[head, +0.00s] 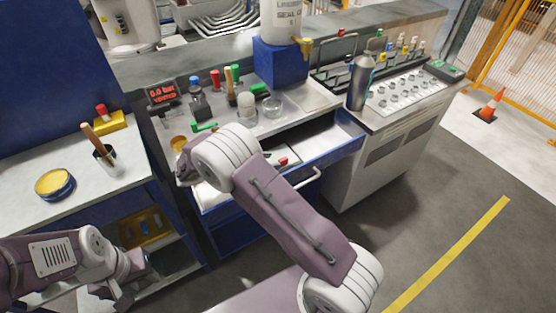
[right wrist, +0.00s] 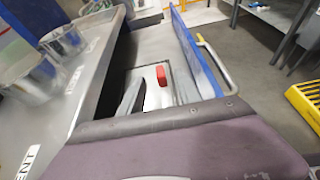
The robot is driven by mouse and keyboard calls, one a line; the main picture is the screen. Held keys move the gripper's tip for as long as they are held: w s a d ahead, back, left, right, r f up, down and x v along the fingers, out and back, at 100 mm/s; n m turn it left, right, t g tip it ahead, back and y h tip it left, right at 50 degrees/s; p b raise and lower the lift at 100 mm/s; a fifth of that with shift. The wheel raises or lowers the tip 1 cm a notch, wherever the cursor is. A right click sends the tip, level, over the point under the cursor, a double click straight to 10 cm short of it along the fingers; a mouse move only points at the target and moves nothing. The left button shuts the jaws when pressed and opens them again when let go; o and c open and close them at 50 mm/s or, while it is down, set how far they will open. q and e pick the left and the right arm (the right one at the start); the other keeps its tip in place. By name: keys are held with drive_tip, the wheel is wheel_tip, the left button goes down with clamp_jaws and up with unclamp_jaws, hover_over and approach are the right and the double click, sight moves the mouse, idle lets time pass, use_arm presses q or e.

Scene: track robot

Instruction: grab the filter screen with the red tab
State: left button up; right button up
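The filter screen's red tab (head: 283,161) shows inside the open drawer in the head view, just past my right forearm. In the right wrist view the red tab (right wrist: 161,76) stands up from a pale surface in the drawer; the screen's outline is hard to make out. My right gripper (right wrist: 160,92) appears open, with one dark finger on each side below the tab, and nothing visible is held. In the head view my right arm hides this gripper. My left gripper (head: 125,287) hangs low at the left beside the bench, far from the drawer; its fingers are unclear.
The drawer's blue front (head: 335,155) with its handle (head: 308,180) bounds the space. Bottles and a glass dish (head: 272,107) crowd the worktop above. A grey flask (head: 360,82) stands right. A yellow-lidded tin (head: 55,184) sits on the left bench.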

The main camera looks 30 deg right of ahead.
sight(282, 159)
drive_tip(key=x, duration=0.3)
drive_tip(key=shift+d+f, duration=0.15)
clamp_jaws()
drive_tip(key=r, duration=0.3)
drive_tip(key=r+p, duration=0.1)
drive_tip(key=r, duration=0.1)
drive_tip(key=shift+s+d, duration=0.1)
drive_tip(key=shift+d, duration=0.2)
drive_tip(key=s+d+r, duration=0.4)
drive_tip(key=d+r, duration=0.2)
drive_tip(key=d, duration=0.4)
drive_tip(key=shift+p, duration=0.45)
